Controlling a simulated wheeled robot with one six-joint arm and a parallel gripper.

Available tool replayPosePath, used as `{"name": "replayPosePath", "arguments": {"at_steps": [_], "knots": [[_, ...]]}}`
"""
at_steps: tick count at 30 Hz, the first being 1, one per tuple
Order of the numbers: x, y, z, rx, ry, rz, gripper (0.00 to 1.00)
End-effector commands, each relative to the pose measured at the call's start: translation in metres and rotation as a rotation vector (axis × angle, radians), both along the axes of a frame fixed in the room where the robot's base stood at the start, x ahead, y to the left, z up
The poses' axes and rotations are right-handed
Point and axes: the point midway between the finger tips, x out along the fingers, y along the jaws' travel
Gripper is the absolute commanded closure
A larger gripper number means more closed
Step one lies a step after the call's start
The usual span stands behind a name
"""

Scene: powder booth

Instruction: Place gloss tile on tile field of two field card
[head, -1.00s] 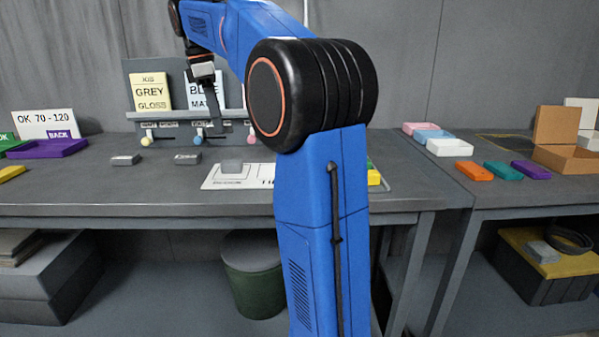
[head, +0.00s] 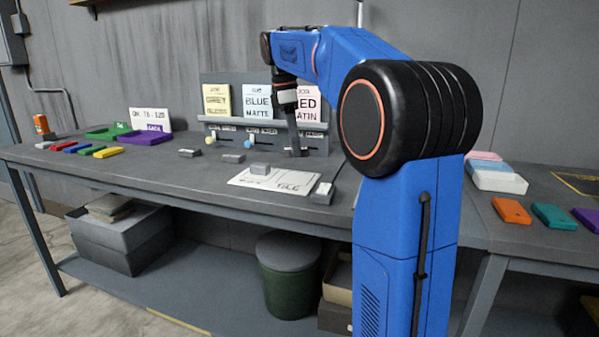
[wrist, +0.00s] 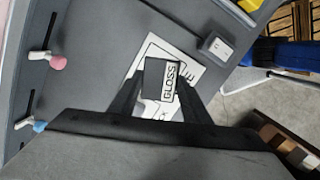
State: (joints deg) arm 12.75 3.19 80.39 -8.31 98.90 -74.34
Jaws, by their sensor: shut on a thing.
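My gripper (head: 294,150) is above the back of the bench, behind the white two-field card (head: 245,181). The wrist view shows its two fingers (wrist: 163,85) shut on the grey gloss tile (wrist: 158,75), whose white label reads GLOSS. In the head view I cannot make out the tile. The card also shows beneath the tile in the wrist view (wrist: 150,50), partly hidden by it. The card's right field reads TILE in the head view. The visible part of the TILE field looks bare.
A labelled grey block (head: 322,193) stands at the card's right edge. Two grey pieces (head: 189,153) (head: 233,158) lie to its left. Behind stands a sign rack (head: 237,95) with knobbed levers. Coloured trays (head: 143,138) stand at left, pale trays (head: 498,181) at right.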

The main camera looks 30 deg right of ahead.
Motion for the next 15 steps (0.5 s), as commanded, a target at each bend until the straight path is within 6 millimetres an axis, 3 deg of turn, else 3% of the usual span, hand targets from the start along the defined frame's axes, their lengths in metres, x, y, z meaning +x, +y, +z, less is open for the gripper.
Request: {"name": "replayPosePath", "arguments": {"at_steps": [3,11,15], "knots": [[-0.001,0.000,-0.018,0.000,0.000,0.000,0.80],[0.000,0.000,-0.035,-0.001,-0.001,-0.001,0.80],[0.000,0.000,-0.053,0.000,0.001,-0.001,0.80]]}}
